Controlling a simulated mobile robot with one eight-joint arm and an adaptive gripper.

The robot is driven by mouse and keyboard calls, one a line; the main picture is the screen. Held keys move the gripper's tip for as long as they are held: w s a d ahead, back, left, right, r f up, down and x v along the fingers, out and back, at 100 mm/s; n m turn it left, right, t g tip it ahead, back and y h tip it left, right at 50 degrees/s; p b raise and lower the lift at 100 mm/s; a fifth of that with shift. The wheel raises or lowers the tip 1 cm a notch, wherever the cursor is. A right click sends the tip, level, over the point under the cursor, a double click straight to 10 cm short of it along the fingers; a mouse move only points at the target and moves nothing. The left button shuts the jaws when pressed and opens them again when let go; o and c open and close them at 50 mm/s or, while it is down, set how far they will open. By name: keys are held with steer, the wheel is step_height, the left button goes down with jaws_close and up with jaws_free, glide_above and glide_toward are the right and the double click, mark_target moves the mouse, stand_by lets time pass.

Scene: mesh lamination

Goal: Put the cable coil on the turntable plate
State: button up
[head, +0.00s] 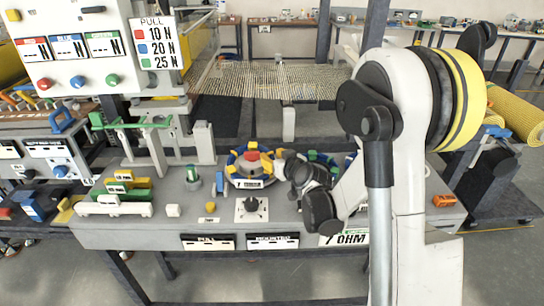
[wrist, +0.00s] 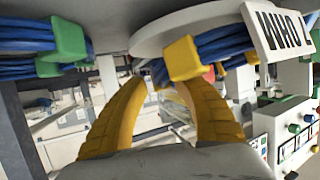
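A blue cable coil with yellow clips (head: 238,158) and a red block on top sits on a round pale plate with an OHM label (head: 250,184), mid-bench. In the wrist view this coil (wrist: 222,42) and the white round plate (wrist: 150,40) appear upside down at the top. A second blue coil with green clips (head: 318,157) is partly behind my arm; it also shows in the wrist view (wrist: 25,40). I cannot tell for certain which round support is the turntable plate. My gripper (wrist: 160,85) is open and empty, its yellow fingers beside the yellow-clipped coil.
A dark knob (head: 252,204) on a white base stands in front of the coil. A green-topped post (head: 193,176) and green, yellow and white holders (head: 122,194) stand left. A mesh sheet (head: 270,80) spans behind. A small orange block (head: 444,200) lies at the right.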

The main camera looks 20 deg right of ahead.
steer(key=shift+r, duration=0.1)
stand_by(0.3)
steer(key=s+a+r+g+p, duration=0.25)
steer(key=s+r, duration=0.25)
steer(key=s, duration=0.4)
steer(key=s+a+r+g+p, duration=0.15)
steer(key=s+a+r, duration=0.25)
steer(key=s, duration=0.6)
steer(key=s+r+g+h, duration=0.1)
steer(key=s+g, duration=0.2)
steer(key=s, duration=1.2)
steer(key=shift+a+r+m, duration=0.3)
steer(key=shift+r+m, duration=0.05)
steer(key=shift+m, duration=0.05)
steer(key=shift+w, duration=0.1)
steer(key=shift+c, duration=0.4)
